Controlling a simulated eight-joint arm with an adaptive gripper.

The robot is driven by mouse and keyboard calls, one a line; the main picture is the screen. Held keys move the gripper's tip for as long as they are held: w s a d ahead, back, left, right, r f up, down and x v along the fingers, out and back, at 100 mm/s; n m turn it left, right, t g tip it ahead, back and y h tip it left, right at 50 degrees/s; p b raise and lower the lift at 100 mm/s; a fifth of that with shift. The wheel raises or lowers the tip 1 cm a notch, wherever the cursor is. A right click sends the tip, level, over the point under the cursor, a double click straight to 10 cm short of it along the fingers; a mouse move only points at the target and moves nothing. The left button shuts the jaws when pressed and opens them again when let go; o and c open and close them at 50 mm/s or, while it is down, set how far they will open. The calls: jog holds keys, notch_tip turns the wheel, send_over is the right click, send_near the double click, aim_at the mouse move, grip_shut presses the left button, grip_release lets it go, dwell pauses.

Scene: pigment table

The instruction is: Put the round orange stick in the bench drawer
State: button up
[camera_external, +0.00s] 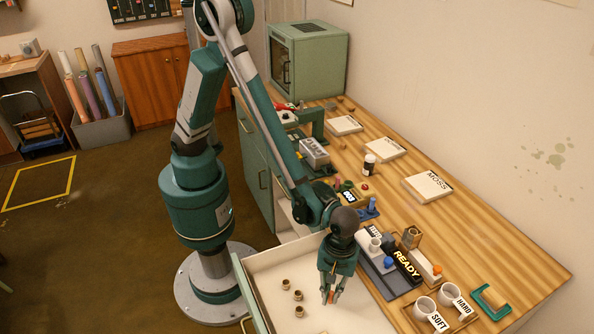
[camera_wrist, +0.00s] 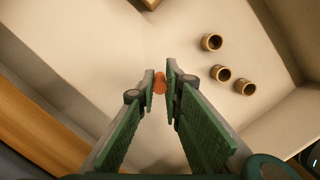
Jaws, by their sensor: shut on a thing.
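The bench drawer (camera_external: 273,261) is pulled open at the near end of the bench, with a pale, mostly bare inside. My gripper (camera_external: 332,296) points down over the drawer, and in the wrist view my gripper (camera_wrist: 160,82) is shut on the round orange stick (camera_wrist: 160,84). Only the stick's rounded orange end shows between the fingertips. In the external view the orange stick (camera_external: 331,297) is a small spot at the fingertips. How far it is above the drawer floor is hard to tell.
Several small brass cups (camera_wrist: 221,73) lie in the drawer, apart from my gripper. The drawer floor around my fingertips looks clear.

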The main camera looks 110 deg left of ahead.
aim_at(330, 303)
jog(key=shift+f, duration=1.45)
jog(key=shift+f+b, duration=0.15)
jog(key=shift+b, duration=0.3)
jog(key=o, duration=0.8)
jog(key=shift+c, duration=0.2)
notch_tip(330, 303, up, 12)
jog(key=a+p, duration=0.1)
jog(key=p, duration=0.2)
jog(key=shift+a, duration=0.4)
jog(key=shift+a+r, duration=0.1)
jog(key=shift+r, duration=0.15)
